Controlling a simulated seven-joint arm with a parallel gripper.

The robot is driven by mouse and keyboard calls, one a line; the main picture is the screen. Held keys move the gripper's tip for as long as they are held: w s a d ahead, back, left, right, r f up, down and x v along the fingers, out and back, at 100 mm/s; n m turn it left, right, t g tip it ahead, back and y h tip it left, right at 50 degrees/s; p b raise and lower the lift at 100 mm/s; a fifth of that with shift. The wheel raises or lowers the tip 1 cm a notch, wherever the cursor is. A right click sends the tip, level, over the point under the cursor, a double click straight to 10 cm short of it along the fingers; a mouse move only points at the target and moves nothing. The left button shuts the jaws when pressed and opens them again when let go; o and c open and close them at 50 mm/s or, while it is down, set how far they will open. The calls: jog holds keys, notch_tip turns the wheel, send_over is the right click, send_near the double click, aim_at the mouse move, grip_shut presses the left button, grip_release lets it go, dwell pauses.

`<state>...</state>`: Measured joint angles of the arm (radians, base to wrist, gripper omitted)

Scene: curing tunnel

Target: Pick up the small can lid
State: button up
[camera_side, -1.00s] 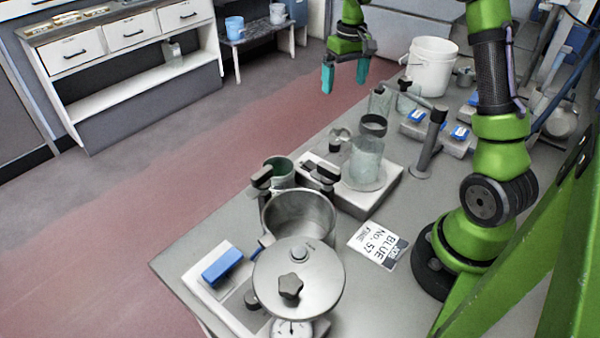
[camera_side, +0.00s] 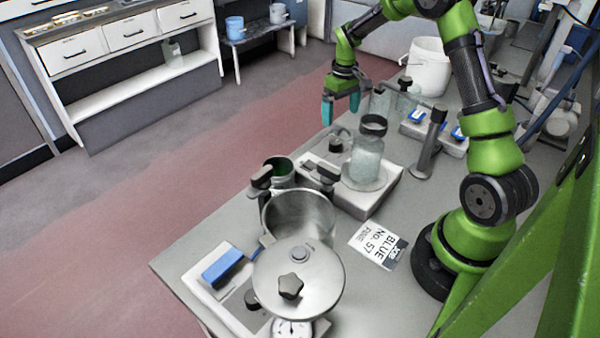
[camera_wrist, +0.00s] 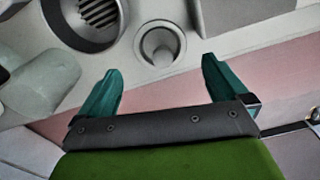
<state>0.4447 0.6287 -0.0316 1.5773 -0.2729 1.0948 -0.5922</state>
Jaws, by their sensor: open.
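A small round grey metal lid with a raised knob, which looks like the small can lid (camera_wrist: 160,45), lies on the table near its edge in the wrist view. In the side view a small round metal piece (camera_side: 340,137), apparently the same lid, sits left of the glass jar. My gripper (camera_side: 341,106) is open and empty above and behind it, fingers pointing down. In the wrist view the open fingertips (camera_wrist: 161,66) lie on either side of the lid's line, with the lid just beyond them. I see no contact.
A glass jar (camera_side: 367,160) with a dark collar stands on a white scale close to the lid. A white bucket (camera_side: 428,65) is behind. Floor lies beyond the table edge.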

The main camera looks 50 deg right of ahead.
aim_at(339, 126)
notch_tip(339, 126, down, 5)
jog(key=shift+w+f, duration=0.1)
jog(key=shift+w, duration=0.05)
jog(key=shift+c, duration=0.5)
jog(key=c, duration=0.8)
notch_tip(339, 126, up, 8)
jog(key=shift+r, duration=0.1)
jog(key=shift+c, duration=0.2)
jog(key=a+r+n, duration=0.3)
jog(key=a+r, duration=0.1)
jog(key=a, duration=1)
jog(key=a+r+n, duration=0.3)
jog(key=a+r, duration=0.1)
jog(key=a, duration=0.9)
notch_tip(339, 126, down, 7)
jog(key=s, duration=0.1)
jog(key=shift+s+a, duration=0.2)
jog(key=shift+a, duration=0.1)
